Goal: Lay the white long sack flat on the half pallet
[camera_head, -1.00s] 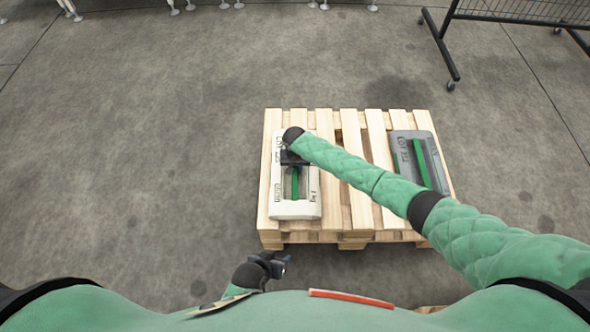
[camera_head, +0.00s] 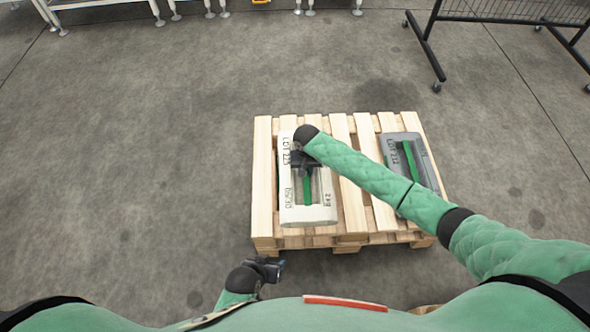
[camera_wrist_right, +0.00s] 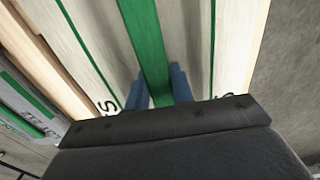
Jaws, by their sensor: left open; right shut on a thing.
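The white long sack (camera_head: 308,212) lies lengthwise on the left part of the wooden half pallet (camera_head: 263,190) in the head view. It has dark lettering and a green strip along its middle. My right gripper (camera_head: 304,166) is over the sack, shut on its green strip. In the right wrist view the blue fingertips (camera_wrist_right: 159,88) stand on either side of the green strip (camera_wrist_right: 142,40). The wrist partly hides the sack's far half. My left gripper (camera_head: 268,268) is open and empty, low in front of the pallet's near left corner.
A grey sack (camera_head: 424,170) with a green strip lies on the pallet's right side, beyond bare slats. A black wire cart (camera_head: 430,50) stands at the back right. White machine legs (camera_head: 158,18) line the back left. The floor left of the pallet is clear.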

